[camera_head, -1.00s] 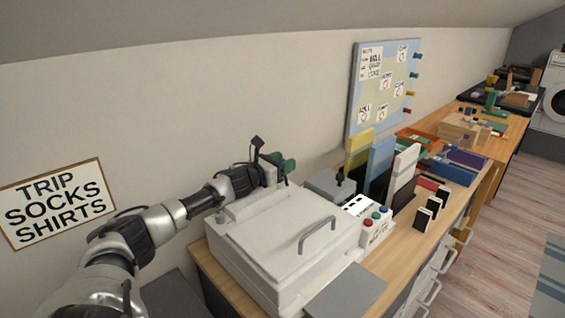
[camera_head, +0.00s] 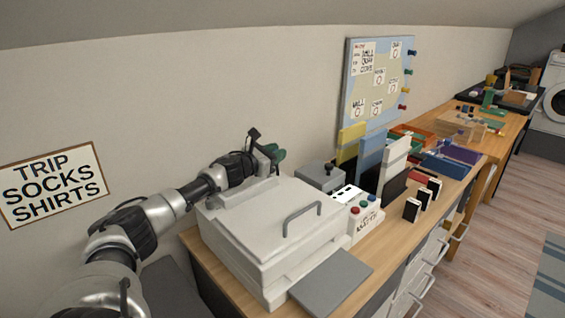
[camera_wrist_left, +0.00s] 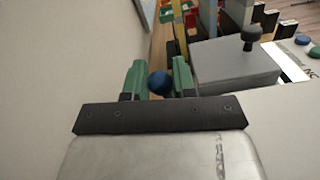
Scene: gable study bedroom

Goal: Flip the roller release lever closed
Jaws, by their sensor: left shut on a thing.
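A white lidded machine (camera_head: 262,242) with a grey handle on its lid stands at the near end of the wooden counter. My left gripper (camera_head: 274,154) is behind the machine's far edge, close to the wall. In the left wrist view its two green fingers (camera_wrist_left: 158,82) are shut on a round dark blue knob (camera_wrist_left: 159,83), which I take to be the end of the release lever. The lever's arm is hidden below the knob, so its angle cannot be told. My right gripper is not in view.
A grey box with a black knob (camera_head: 327,167) stands just right of the gripper. A button panel (camera_head: 362,225) and upright coloured boards (camera_head: 370,158) stand beyond the machine. A grey plate (camera_head: 333,281) lies in front. The wall runs close behind my arm.

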